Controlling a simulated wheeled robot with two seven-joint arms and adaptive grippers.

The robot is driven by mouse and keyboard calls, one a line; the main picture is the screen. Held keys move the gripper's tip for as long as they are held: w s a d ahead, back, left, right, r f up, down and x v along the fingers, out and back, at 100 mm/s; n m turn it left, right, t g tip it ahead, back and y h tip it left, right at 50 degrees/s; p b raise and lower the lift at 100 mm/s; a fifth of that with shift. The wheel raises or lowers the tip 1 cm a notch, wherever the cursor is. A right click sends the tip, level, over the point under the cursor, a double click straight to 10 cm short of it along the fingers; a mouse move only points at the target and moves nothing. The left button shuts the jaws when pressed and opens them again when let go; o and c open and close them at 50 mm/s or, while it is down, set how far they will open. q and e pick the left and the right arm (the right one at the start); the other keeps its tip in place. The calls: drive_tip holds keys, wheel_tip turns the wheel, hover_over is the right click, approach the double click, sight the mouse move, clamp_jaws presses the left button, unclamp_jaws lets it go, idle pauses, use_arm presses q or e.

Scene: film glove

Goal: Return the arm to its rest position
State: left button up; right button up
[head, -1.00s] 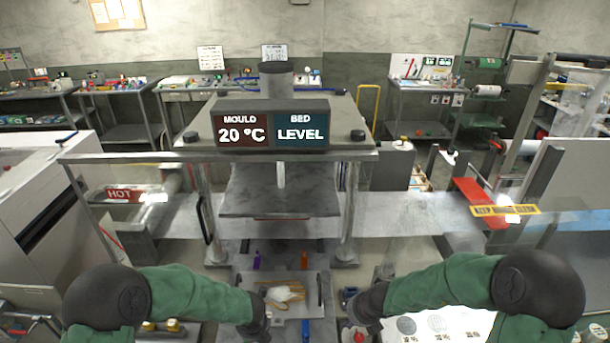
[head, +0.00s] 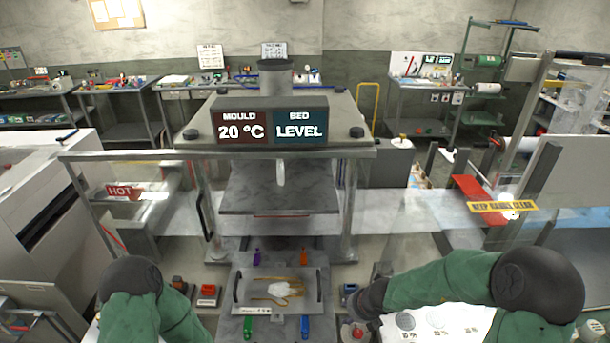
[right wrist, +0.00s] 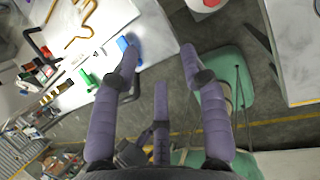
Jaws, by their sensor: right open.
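My right arm reaches in from the right in the head view, and its dark right gripper (head: 364,303) is beside the right edge of the metal tray (head: 308,304). In the right wrist view the right gripper (right wrist: 157,52) has its purple-grey fingers spread, with nothing between them. A blue piece (right wrist: 124,44) lies close to its left fingertip; I cannot tell whether they touch. My left arm shows only as a dark elbow and green sleeve at bottom left, and its gripper is out of the picture. A pale glove-like piece (head: 284,290) with yellow-brown strips lies on the tray.
The press (head: 270,110) with its sign stands behind the tray. Purple and orange pieces (head: 304,257) lie behind it, green and blue ones (head: 304,326) in front. A red-knobbed item (head: 355,333) is near my right gripper. A clear sheet (head: 400,212) spans the right side.

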drive_tip(key=s+d+f+n+g, duration=0.2)
drive_tip(key=s+f+n, duration=0.95)
drive_tip(key=n, duration=0.45)
drive_tip(key=s+a+f+n+g+y, duration=0.1)
drive_tip(key=s+a+f+n, duration=0.2)
drive_tip(key=s+n, duration=0.45)
drive_tip(key=s+a+f+n+g+y, duration=0.15)
drive_tip(key=s+f+n, duration=0.25)
drive_tip(key=n, duration=0.6)
use_arm(q)
wheel_tip(320, 180, down, 18)
drive_tip(key=s+a+n+b, duration=0.1)
drive_tip(key=n+b, duration=0.3)
drive_tip(key=b, duration=1.3)
drive_tip(key=shift+s+f, duration=0.25)
drive_tip(key=shift+s, duration=0.2)
use_arm(e)
wheel_tip(320, 180, down, 17)
drive_tip(key=a, duration=0.1)
drive_tip(key=shift+s+h, duration=0.25)
drive_tip(key=shift+h, duration=0.1)
drive_tip(key=shift+t, duration=0.25)
